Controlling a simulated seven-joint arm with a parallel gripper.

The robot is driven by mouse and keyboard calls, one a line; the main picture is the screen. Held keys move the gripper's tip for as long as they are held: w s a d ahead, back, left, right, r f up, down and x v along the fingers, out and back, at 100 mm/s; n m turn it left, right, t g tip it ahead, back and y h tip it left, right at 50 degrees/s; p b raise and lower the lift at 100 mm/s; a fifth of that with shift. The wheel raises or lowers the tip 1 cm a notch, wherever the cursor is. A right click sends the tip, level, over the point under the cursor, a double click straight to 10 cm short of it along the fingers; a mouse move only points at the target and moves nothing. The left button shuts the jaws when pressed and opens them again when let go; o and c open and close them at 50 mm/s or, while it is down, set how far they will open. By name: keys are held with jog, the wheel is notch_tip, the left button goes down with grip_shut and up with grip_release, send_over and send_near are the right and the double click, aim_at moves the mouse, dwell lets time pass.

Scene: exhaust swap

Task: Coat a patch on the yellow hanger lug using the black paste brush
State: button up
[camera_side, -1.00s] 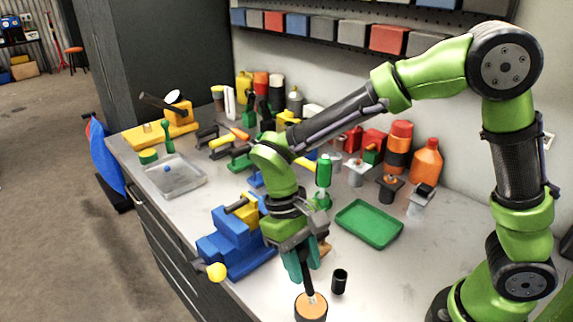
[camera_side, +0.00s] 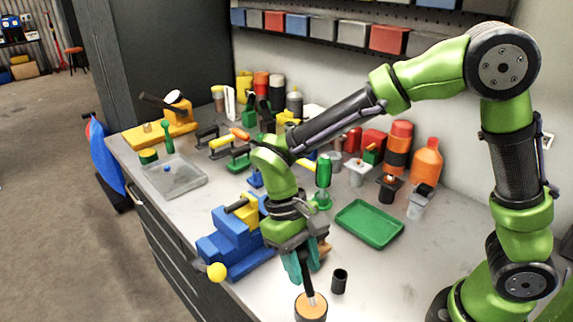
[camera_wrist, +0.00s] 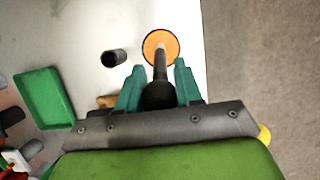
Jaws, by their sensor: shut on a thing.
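My gripper (camera_side: 299,268) is shut on the black paste brush (camera_side: 307,285) and points down near the bench's front edge. In the wrist view the brush (camera_wrist: 159,93) sits between the teal fingers (camera_wrist: 158,80). Its pale tip is over or in the round pot with an orange top (camera_side: 311,309), also in the wrist view (camera_wrist: 172,48); I cannot tell whether it touches the orange surface. A yellow block (camera_side: 246,211) sits at the blue vise (camera_side: 228,240), left of my gripper. I cannot tell whether this is the hanger lug.
A black cup (camera_side: 339,281) stands close to the right of the pot. A green tray (camera_side: 369,223) lies behind it. A clear tray (camera_side: 173,176) is at far left. Several bottles and tools crowd the back of the bench.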

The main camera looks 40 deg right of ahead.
aim_at(303, 251)
jog(key=shift+f, duration=0.5)
dwell(1.0)
jog(key=shift+r, duration=3.6)
